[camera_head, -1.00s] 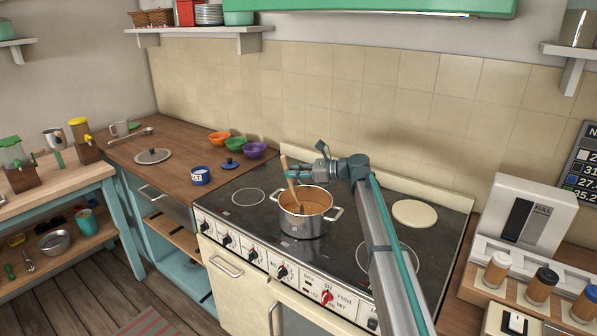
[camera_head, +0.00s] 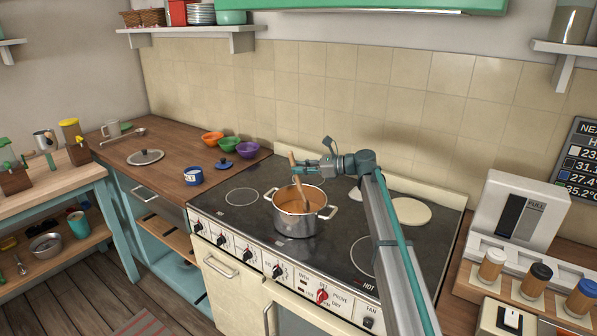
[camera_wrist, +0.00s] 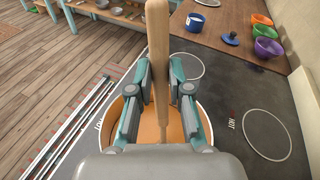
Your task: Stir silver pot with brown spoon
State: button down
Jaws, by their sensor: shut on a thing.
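The silver pot (camera_head: 295,221) stands on the black stovetop, with two light side handles and orange-brown contents. My gripper (camera_head: 299,168) is above the pot's back rim, shut on the upper part of the brown spoon (camera_head: 293,165). The spoon slants slightly, with its lower end down inside the pot. In the wrist view the spoon's handle (camera_wrist: 158,60) runs between the two fingers of my gripper (camera_wrist: 160,85), and the orange inside of the pot (camera_wrist: 150,125) shows behind it. The spoon's tip is hidden.
Bare burner rings surround the pot on the stovetop (camera_head: 340,215). A cream disc (camera_head: 411,211) lies at the right rear. A salt jar (camera_head: 193,176), a blue lid (camera_head: 224,165) and coloured bowls (camera_head: 229,144) sit on the left counter. A spice rack (camera_head: 530,298) stands right.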

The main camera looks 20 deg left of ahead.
aim_at(293, 164)
jog(key=shift+w+a, duration=0.2)
jog(key=shift+a, duration=0.6)
jog(key=shift+w+a, duration=0.2)
jog(key=shift+a, duration=0.55)
jog(key=shift+s+d+p, duration=0.3)
jog(key=shift+s+p, duration=0.05)
jog(key=shift+s, duration=0.35)
jog(key=shift+s+d+p, duration=0.3)
jog(key=shift+s+p, duration=0.05)
jog(key=shift+s, duration=0.35)
